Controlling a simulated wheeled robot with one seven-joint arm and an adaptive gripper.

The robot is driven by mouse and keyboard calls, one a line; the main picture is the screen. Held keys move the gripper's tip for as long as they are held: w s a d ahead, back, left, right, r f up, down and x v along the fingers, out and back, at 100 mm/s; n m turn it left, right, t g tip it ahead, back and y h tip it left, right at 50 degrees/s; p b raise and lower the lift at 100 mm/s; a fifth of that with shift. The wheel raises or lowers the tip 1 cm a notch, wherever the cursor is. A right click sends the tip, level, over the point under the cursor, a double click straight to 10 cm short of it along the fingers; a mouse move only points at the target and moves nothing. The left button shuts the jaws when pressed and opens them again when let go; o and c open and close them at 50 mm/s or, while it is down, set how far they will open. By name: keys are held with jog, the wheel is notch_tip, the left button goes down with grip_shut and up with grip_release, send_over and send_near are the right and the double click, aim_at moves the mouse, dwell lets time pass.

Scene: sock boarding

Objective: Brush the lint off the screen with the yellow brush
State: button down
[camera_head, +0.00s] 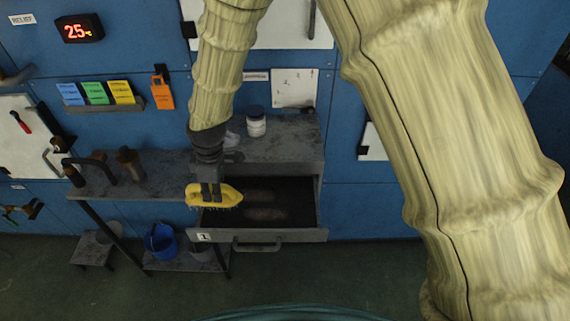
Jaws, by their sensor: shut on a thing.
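My gripper (210,189) is shut on the yellow brush (228,196) and holds it with the bristles pointing down. The brush is over the left part of an open drawer (285,235). Inside the drawer lies a dark screen (295,200) with two greyish lint patches, a far one (260,195) and a near one (264,214). Both patches are to the right of the brush. The brush hides the left part of the screen. I cannot tell whether the bristles touch it.
The drawer front has a handle (257,246). My arm covers the right side.

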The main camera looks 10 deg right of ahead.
jog(key=shift+r+p, duration=1.05)
jog(key=shift+r, duration=0.85)
